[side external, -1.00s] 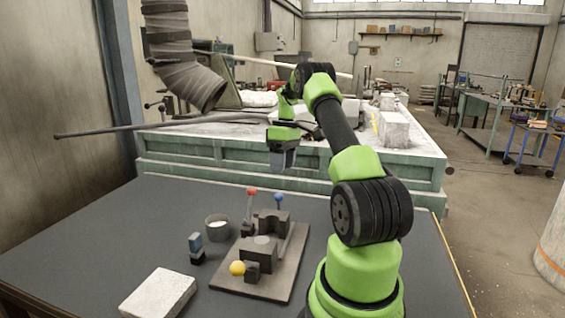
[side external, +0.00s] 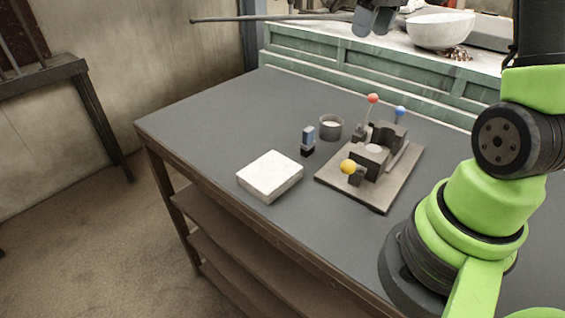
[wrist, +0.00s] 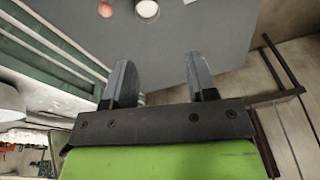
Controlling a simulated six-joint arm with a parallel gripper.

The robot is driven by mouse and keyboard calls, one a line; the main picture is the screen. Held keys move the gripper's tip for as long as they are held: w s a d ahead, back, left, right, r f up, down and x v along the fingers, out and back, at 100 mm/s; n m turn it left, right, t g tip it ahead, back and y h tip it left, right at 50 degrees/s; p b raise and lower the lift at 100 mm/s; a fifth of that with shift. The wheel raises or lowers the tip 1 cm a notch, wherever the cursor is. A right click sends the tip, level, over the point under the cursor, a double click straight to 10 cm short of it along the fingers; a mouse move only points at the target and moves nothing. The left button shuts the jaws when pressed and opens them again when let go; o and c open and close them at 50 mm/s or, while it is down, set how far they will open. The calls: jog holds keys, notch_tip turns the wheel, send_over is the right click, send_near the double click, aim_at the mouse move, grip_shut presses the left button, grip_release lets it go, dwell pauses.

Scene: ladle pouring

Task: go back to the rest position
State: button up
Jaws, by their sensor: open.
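My gripper (side external: 372,20) is at the top of the side external view, high above the far edge of the dark table, its two grey fingers pointing down. Nothing is held. The rest of the wrist is cut off by the top of the side external view.
On the table (side external: 235,120) are a fixture plate (side external: 383,200) with red, blue and yellow knobs, a small cup (side external: 331,127), a blue-black piece (side external: 308,141) and a white block (side external: 270,176). A green bench (side external: 330,72) stands behind, bearing a white bowl (side external: 440,30).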

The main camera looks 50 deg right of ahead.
jog(key=s+a+r+t, duration=0.1)
jog(key=s+a+r, duration=0.1)
jog(key=a, duration=0.4)
jog(key=s+a+r+t, duration=0.1)
jog(key=a+r, duration=0.2)
jog(key=a, duration=0.4)
jog(key=s+a+f+m+t+y, duration=0.1)
jog(key=s+a+f+t, duration=0.1)
jog(key=s+a, duration=0.7)
jog(key=shift+s+f+m+t+y, duration=0.15)
jog(key=shift+s+m+t+y, duration=0.15)
jog(key=shift+t, duration=0.2)
